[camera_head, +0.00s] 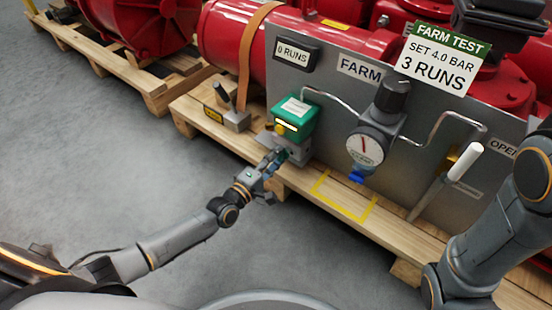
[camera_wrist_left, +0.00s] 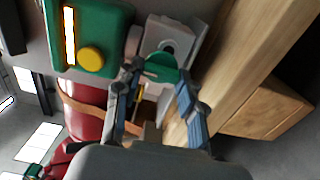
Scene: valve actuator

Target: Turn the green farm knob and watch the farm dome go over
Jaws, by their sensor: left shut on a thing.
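The green knob (camera_wrist_left: 162,68) sits on the grey block under the green housing (camera_head: 294,118). It also shows small in the head view (camera_head: 284,155), partly behind my fingers. My left gripper (camera_head: 271,164) reaches it from the front left. In the left wrist view its two fingers (camera_wrist_left: 158,92) are on either side of the knob, and it is shut on the knob. A yellow round part (camera_wrist_left: 91,58) and a lit strip (camera_wrist_left: 70,35) show on the green housing; I cannot tell which part is the dome. My right gripper is out of view.
A gauge (camera_head: 367,145) with a blue part below stands right of the housing, before a grey panel (camera_head: 330,95). A white-handled lever (camera_head: 465,162) is further right. A small lever block (camera_head: 233,118) stands left on the wooden pallet (camera_head: 330,190). Floor in front is clear.

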